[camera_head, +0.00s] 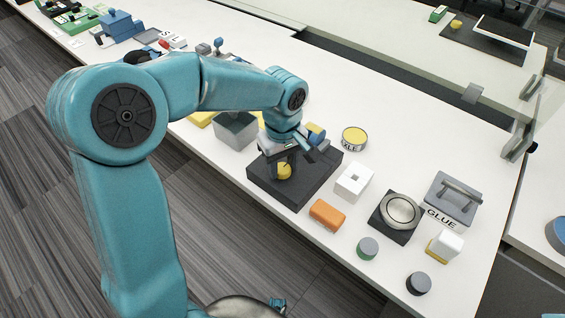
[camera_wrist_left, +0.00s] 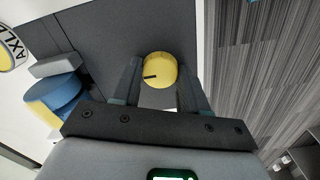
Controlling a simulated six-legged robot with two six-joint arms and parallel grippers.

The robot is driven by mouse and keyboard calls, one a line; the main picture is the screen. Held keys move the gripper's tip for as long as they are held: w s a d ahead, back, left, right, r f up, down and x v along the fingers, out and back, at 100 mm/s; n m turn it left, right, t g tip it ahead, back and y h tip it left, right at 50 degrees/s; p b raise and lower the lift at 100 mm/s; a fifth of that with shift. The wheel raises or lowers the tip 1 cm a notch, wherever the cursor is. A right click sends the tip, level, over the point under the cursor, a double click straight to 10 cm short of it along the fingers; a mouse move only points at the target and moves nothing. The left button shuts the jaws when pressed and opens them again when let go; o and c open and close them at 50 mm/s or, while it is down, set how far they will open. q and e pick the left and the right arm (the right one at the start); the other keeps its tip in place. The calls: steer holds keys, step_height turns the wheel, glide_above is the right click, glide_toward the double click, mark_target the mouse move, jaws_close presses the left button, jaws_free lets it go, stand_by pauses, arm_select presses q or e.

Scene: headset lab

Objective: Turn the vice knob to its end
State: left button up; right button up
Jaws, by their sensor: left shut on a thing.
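The vice knob is a yellow round knob (camera_head: 284,172) with a dark pointer line, on a dark grey base (camera_head: 318,180) on the white table. It also shows in the left wrist view (camera_wrist_left: 160,70), with the line toward the left. My left gripper (camera_head: 282,166) reaches down over the base, with its fingers on either side of the knob and shut on it. In the left wrist view, a blue and yellow part (camera_wrist_left: 58,100) with a grey block stands on the base, left of the gripper. My right gripper is in neither view.
A white block (camera_head: 354,182), an orange block (camera_head: 327,214) and a yellow-topped tin (camera_head: 354,138) stand close to the base. A grey bin (camera_head: 235,131) is to its left. A grey box marked GLUE (camera_head: 452,200) and a round dish on a black plate (camera_head: 400,212) stand further right.

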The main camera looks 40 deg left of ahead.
mark_target(282, 168)
arm_select(q)
steer(key=o, duration=1)
steer(key=shift+o, duration=0.2)
step_height(282, 168, up, 16)
steer(key=p, duration=0.3)
steer(key=shift+r, duration=0.15)
